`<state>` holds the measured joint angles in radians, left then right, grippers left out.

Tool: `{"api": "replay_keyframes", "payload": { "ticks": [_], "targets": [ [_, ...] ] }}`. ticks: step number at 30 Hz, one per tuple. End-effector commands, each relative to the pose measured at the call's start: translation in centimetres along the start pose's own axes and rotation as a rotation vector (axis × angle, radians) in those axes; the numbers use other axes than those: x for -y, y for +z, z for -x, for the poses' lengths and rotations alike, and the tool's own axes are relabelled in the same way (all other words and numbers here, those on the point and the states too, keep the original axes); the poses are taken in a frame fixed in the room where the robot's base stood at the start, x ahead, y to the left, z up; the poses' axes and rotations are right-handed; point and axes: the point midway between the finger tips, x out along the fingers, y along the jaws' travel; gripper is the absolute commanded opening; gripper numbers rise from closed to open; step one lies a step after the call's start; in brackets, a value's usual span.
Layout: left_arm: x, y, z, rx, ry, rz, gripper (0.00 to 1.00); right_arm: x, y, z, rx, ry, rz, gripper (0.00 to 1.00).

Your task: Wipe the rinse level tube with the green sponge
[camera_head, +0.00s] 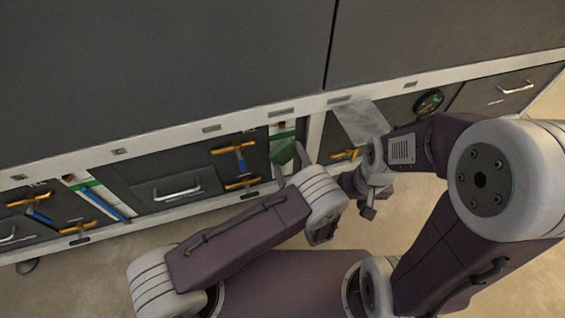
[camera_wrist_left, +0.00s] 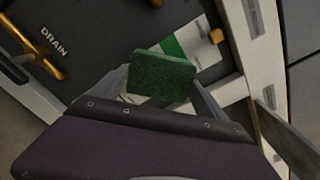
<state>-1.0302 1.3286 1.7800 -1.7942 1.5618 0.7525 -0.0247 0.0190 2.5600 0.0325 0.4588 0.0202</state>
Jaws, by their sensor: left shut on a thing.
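The green sponge (camera_head: 283,152) is held between the fingers of my left gripper (camera_head: 290,163), in front of a level strip on the washer's lower panel. In the left wrist view, the sponge (camera_wrist_left: 160,77) sits between the two fingertips of the left gripper (camera_wrist_left: 160,88). The level strip (camera_head: 283,127), with white, green and red parts, runs behind the sponge, which hides its lower part. The strip also shows in the left wrist view (camera_wrist_left: 198,45). I cannot tell whether they touch, nor read its label. My right gripper (camera_head: 368,208) hangs near the right arm's wrist; its fingers are unclear.
Another level strip with a blue tube (camera_head: 108,204) is at the left. Orange-handled valves (camera_head: 238,147) flank the strips. A valve labelled DRAIN (camera_wrist_left: 40,60) is in the wrist view. A round gauge (camera_head: 429,102) and drawer handle (camera_head: 178,193) are on the panel.

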Motion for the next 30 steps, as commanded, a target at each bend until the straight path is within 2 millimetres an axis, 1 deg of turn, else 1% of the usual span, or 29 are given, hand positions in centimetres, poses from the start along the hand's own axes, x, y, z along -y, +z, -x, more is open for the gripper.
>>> {"api": "replay_keyframes", "payload": {
  "ticks": [1,4,10,14,17,24,30],
  "targets": [
    [0.3,-0.7,0.0,-0.002,-0.003,0.004,0.53,0.0,0.1,-0.6,0.0,0.0,0.0,0.36],
    [0.9,-1.1,-0.1,-0.003,-0.004,0.003,0.53,0.0,0.1,-0.8,0.0,0.0,0.0,0.36],
    [1.3,-1.1,0.0,-0.005,-0.005,0.001,0.53,0.0,0.1,-0.6,0.0,0.0,0.0,0.36],
    [1.2,-1.1,0.1,-0.004,-0.004,0.0,0.53,0.0,0.1,-0.5,0.0,0.0,0.0,0.36],
    [0.8,-0.3,0.0,-0.002,-0.002,-0.003,0.53,0.0,0.0,0.2,0.0,0.0,0.0,0.36],
    [-1.1,1.5,-0.1,-0.002,-0.001,-0.003,0.53,0.0,-0.2,1.7,0.0,0.0,0.0,0.36],
    [-1.8,1.8,-0.2,0.001,0.001,-0.001,0.53,0.0,-0.2,1.8,0.0,0.0,0.0,0.36]
  ]
}}
